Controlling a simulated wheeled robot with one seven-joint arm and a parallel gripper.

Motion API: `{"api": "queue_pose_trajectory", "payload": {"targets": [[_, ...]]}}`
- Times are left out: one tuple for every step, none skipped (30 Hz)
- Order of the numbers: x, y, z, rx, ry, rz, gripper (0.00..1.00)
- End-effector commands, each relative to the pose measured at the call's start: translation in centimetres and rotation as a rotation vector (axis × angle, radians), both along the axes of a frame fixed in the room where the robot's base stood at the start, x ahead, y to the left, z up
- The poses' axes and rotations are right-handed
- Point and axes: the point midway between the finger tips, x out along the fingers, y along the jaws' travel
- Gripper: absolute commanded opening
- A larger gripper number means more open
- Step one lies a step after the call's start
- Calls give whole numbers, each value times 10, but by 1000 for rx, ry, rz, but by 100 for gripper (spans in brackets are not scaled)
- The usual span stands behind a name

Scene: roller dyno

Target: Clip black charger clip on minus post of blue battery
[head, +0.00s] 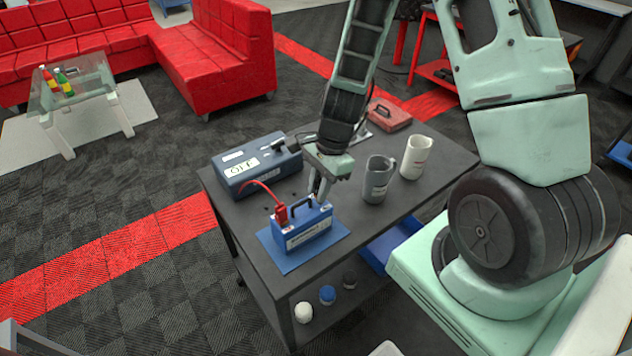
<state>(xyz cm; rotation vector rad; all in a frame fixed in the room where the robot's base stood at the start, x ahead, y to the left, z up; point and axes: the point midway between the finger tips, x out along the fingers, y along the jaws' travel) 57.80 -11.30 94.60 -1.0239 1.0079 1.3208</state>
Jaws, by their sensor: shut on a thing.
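The blue battery (306,232) stands upright on a blue mat (272,253) on the dark cart. It has a dark carrying handle and a white label on its front. A red clip (281,214) sits on its left post, with a red cable running back to the charger (254,165). My gripper (318,197) points down at the battery's right end, by the other post. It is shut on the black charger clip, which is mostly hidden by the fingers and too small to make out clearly. I cannot tell whether the clip touches the post.
A grey mug (376,181) and a white mug (415,158) stand right of my gripper. A red case (389,115) lies at the cart's back. Several small jars stand on the lower shelf. The cart top's right front is clear.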

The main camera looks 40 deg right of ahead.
Motion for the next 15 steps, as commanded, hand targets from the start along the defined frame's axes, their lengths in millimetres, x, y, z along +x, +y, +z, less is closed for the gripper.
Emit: {"api": "queue_pose_trajectory", "payload": {"targets": [[0, 0, 0, 0, 0, 0, 0], [0, 0, 0, 0, 0, 0, 0], [0, 0, 0, 0, 0, 0, 0], [0, 0, 0, 0, 0, 0, 0], [0, 0, 0, 0, 0, 0, 0], [0, 0, 0, 0, 0, 0, 0], [0, 0, 0, 0, 0, 0, 0], [0, 0, 0, 0, 0, 0, 0], [0, 0, 0, 0, 0, 0, 0], [0, 0, -1, 0, 0, 0, 0], [0, 0, -1, 0, 0, 0, 0], [0, 0, -2, 0, 0, 0, 0], [0, 0, -3, 0, 0, 0, 0], [0, 0, -4, 0, 0, 0, 0], [0, 0, -4, 0, 0, 0, 0]]}}
